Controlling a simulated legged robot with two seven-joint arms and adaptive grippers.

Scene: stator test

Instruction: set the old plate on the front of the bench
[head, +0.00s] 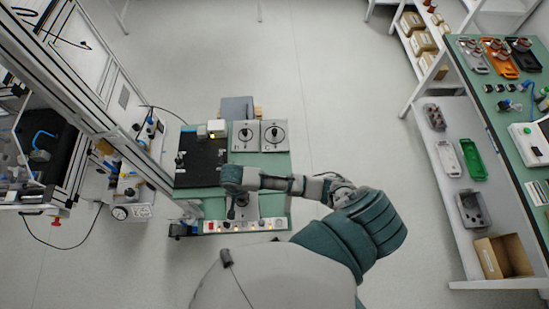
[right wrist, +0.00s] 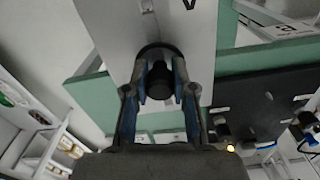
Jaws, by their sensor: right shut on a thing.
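A light grey plate with a black knob, marked with a letter, fills the upper middle of the right wrist view (right wrist: 195,25). My right gripper (head: 237,204) is over this plate. Its two fingers (right wrist: 162,85) are shut around the black knob. The arm and gripper hide part of the plate, and I cannot tell whether it touches the bench. My left gripper is not in view.
Two more knobbed plates, a left one (head: 245,135) and a right one (head: 274,135), lie at the back of the bench. A black panel (head: 200,165) is at left. A button strip (head: 250,225) runs along the front edge. Shelving (head: 445,190) stands far right across clear floor.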

